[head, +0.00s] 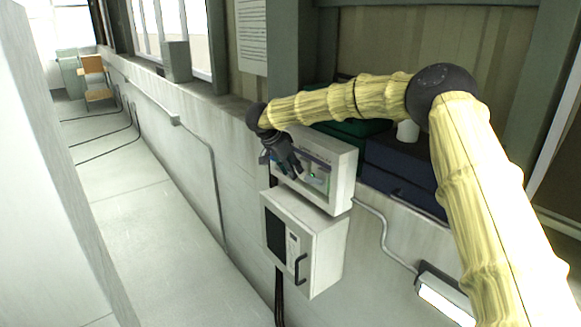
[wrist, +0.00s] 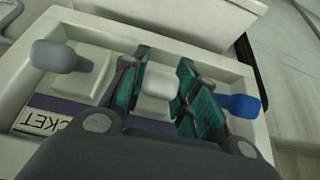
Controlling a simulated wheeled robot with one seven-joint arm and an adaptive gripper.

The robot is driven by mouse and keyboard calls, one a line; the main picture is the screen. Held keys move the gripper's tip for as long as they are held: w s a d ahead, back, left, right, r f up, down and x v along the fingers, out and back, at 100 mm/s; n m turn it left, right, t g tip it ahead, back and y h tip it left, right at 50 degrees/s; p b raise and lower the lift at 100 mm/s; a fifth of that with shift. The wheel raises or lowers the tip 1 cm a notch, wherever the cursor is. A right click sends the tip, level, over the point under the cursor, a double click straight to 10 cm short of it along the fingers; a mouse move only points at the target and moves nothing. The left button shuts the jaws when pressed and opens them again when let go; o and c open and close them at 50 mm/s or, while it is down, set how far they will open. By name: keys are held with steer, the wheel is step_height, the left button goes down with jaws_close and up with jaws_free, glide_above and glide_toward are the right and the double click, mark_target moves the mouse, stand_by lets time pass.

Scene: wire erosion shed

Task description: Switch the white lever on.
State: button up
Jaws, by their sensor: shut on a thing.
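The white lever (wrist: 158,83) sits in the middle of a shallow pale panel (wrist: 85,20) in the wrist view. My gripper (wrist: 164,92) has its teal-padded fingers on either side of it and is shut on it. A grey lever (wrist: 58,57) is to its left and a blue lever (wrist: 240,104) to its right, close outside the right finger. I cannot tell the lever's exact setting.
A label strip (wrist: 45,122) with upside-down letters runs along the panel. A second white box (head: 325,250) with a dark handle hangs below the first. Dark blue and green cases stand behind. The floor (head: 160,240) to the left is clear.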

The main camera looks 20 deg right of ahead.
steer(key=shift+r, duration=0.1)
stand_by(0.3)
steer(key=o, duration=1)
steer(key=shift+d, duration=0.1)
steer(key=shift+o, duration=0.2)
steer(key=v, duration=1.2)
